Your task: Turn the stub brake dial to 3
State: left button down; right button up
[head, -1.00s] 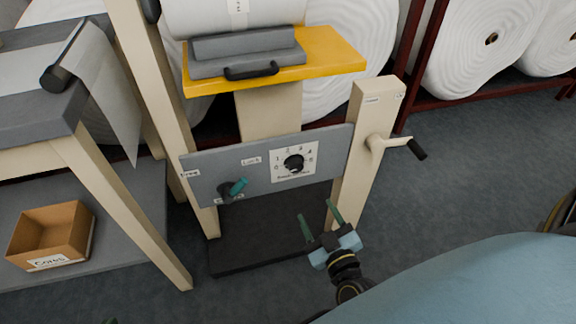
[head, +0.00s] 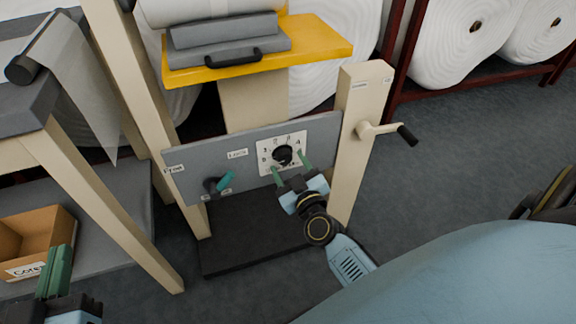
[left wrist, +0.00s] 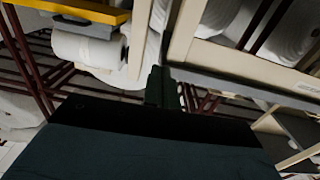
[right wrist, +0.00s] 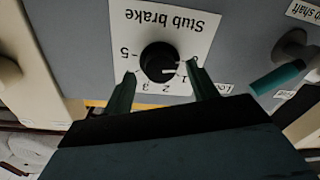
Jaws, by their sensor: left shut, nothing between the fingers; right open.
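The stub brake dial (head: 282,154) is a round black knob on a white numbered plate, on the grey panel (head: 215,160). In the right wrist view the dial (right wrist: 158,58) appears upside down, with its white mark seemingly near 1. My right gripper (head: 290,168) is open in front of the plate. Its green fingers lie either side of the knob's lower part; I cannot tell whether they touch it. My left gripper (head: 56,266) is shut and empty at the lower left, far from the dial. Its closed fingers also show in the left wrist view (left wrist: 158,86).
A teal-handled lever (head: 226,180) sits on the panel left of the dial. A crank (head: 388,131) sticks out from the right post. A yellow shelf (head: 325,45) overhangs above. A cardboard box (head: 58,236) stands on the left shelf near my left gripper.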

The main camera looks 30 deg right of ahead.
pick_arm(q)
jog(key=shift+d+r+t, duration=0.1)
jog(key=shift+r+t, duration=0.4)
jog(key=shift+r, duration=0.15)
pick_arm(e)
jog(key=shift+w+d, duration=0.1)
jog(key=shift+w, duration=0.55)
jog(key=shift+c, duration=0.2)
jog(key=c, duration=0.9)
jog(key=shift+c, duration=0.2)
